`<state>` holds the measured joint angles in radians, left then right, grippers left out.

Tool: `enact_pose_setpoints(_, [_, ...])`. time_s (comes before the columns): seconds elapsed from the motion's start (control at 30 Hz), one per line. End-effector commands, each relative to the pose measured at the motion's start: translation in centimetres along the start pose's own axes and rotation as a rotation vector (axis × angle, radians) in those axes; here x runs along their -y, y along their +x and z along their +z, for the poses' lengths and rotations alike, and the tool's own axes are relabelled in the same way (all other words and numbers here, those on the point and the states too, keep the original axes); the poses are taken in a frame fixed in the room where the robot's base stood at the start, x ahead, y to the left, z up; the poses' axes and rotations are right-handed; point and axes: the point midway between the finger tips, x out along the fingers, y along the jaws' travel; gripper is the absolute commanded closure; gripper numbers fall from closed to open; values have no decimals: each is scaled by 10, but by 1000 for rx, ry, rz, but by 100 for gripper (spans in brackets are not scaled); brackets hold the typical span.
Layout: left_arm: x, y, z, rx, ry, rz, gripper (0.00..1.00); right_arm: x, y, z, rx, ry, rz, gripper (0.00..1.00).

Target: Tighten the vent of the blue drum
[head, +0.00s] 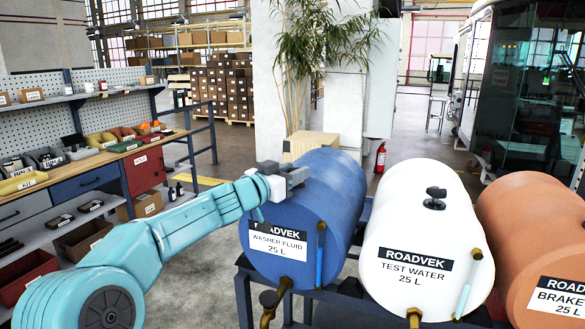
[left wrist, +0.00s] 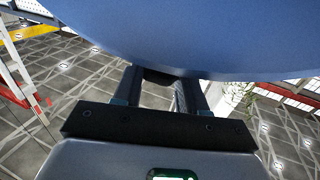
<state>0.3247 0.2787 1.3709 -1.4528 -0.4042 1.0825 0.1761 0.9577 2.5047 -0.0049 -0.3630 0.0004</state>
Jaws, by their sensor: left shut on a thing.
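The blue drum (head: 335,200), labelled washer fluid, lies on its side on a dark rack. It also fills the top of the left wrist view (left wrist: 190,35). My left gripper (head: 293,174) is at the top of the blue drum, coming from the left. In the left wrist view its two dark fingers (left wrist: 160,92) are shut on a dark piece, the vent (left wrist: 157,77), against the drum's surface. The gripper hides the vent in the head view. How tight the vent is cannot be seen. My right gripper is not in view.
A white drum (head: 407,225) with a black vent knob (head: 436,198) stands close on the right, then an orange drum (head: 530,235). Brass taps and sight tubes stick out in front. A workbench (head: 165,148) with bins is at the left. Open floor lies behind.

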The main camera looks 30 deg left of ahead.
Motion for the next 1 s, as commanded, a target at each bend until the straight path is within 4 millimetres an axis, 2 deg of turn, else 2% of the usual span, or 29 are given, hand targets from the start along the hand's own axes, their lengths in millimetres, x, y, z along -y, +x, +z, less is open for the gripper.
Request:
enact_pose_setpoints(0.03, [2,0,-4,6,-1,21,89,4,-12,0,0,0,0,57])
enact_pose_setpoints(0.17, [4,0,-2,6,0,106,89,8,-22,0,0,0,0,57])
enact_pose_setpoints(0.6, [8,2,2,5,0,408,89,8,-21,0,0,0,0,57])
enact_pose_setpoints(1.0, [9,2,2,4,-1,517,89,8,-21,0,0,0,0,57])
